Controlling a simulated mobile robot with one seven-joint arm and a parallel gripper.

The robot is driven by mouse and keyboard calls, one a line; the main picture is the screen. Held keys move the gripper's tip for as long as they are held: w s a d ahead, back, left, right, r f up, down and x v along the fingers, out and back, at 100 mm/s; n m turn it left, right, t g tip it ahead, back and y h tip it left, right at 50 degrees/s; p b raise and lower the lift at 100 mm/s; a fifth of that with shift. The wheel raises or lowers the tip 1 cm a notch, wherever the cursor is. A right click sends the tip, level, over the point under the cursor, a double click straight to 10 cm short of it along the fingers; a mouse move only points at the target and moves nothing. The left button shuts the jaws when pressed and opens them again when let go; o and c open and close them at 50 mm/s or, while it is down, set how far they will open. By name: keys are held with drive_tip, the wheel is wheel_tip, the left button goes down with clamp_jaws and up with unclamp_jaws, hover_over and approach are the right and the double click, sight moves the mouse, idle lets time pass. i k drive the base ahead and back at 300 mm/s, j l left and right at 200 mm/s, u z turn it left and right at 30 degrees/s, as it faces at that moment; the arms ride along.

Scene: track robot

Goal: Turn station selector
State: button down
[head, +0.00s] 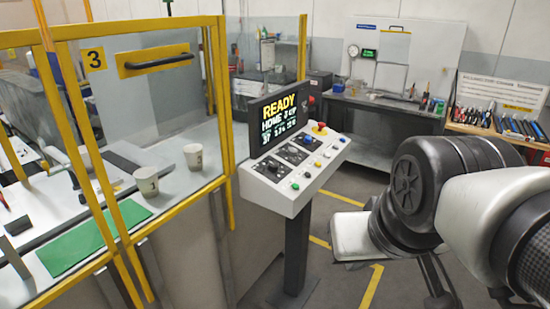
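The control console (286,203) is a white sloped box on a dark post, left of my arm. Its screen (279,118) reads "READY" and "HOME" in yellow and white. Dark square plates with small black knobs (291,154) sit on its sloped face. The knobs' labels and pointer directions are too small to read, so I cannot tell which one is the station selector. My arm's white and dark links fill the right side, apart from the console. I cannot make out my gripper's fingers.
A red mushroom button (320,128) and several coloured buttons share the panel. A yellow-framed enclosure (140,250) marked 3, with two white cups (146,181) and a green mat (94,238), stands close at left. A workbench (385,115) is behind. Grey floor shows between console and arm.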

sight(273, 167)
drive_tip(key=i+l, duration=0.25)
drive_tip(key=i, duration=0.3)
drive_tip(key=i+l+u, duration=0.1)
drive_tip(key=i, duration=0.4)
drive_tip(key=l, duration=0.1)
